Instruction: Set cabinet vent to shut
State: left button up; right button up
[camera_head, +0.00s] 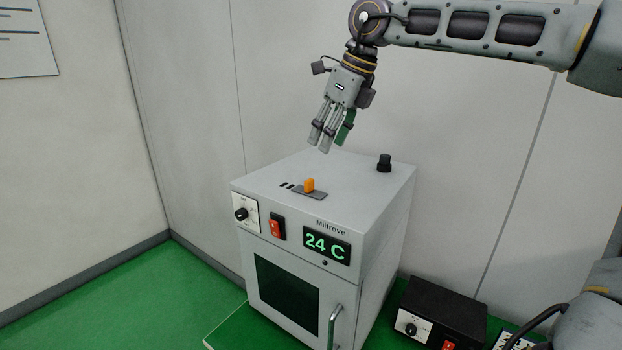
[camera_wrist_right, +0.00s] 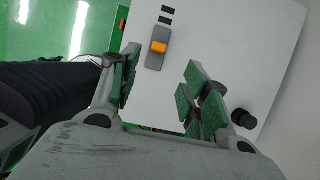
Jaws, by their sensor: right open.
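The grey cabinet (camera_head: 290,225) stands on the green bench, with "Miltrove" on its front. On its top is the vent slider, an orange knob (camera_head: 309,185) on a dark plate (camera_head: 318,195), with small dark marks beside it. My right gripper (camera_head: 325,142) is above the cabinet top, apart from the knob, pointing down. In the right wrist view its green-padded fingers (camera_wrist_right: 160,95) are spread and empty. My left gripper is not seen.
A black knob (camera_head: 384,162) stands on the cabinet top at the back right. The front has a white dial (camera_head: 242,213), a red switch (camera_head: 276,227), a "24 C" display (camera_head: 326,245) and a door handle (camera_head: 335,326). A black box (camera_head: 441,312) stands to the right.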

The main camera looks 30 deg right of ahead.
aim_at(310, 180)
jog(key=p+x, duration=0.2)
jog(key=x, duration=1)
jog(key=shift+w+a+f, duration=0.1)
jog(key=shift+f, duration=0.1)
grip_shut()
